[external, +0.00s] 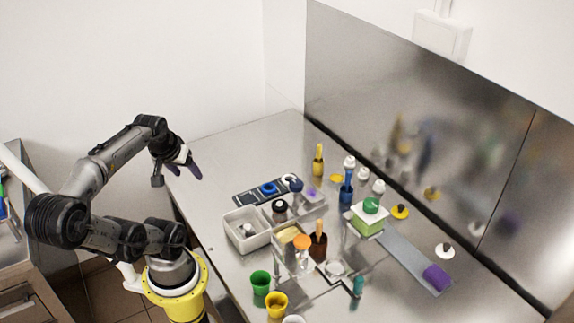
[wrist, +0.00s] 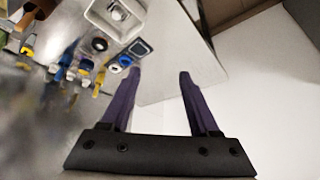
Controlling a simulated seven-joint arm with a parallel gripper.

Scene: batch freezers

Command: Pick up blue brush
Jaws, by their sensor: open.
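A blue upright item (external: 346,190), which looks like a blue brush handle in a blue holder, stands near the back wall panel, among white-topped bottles. I cannot make out any bristles. A blue item in the wrist view (wrist: 66,58) at upper left seems to be the same one. My gripper (external: 182,172) is raised at the table's far left edge, well left of the blue item. Its purple fingers are apart with nothing between them, as the wrist view (wrist: 160,73) also shows.
A yellow holder (external: 318,160), green cup (external: 261,282) and purple block (external: 437,277) stand around. The table's far left is clear.

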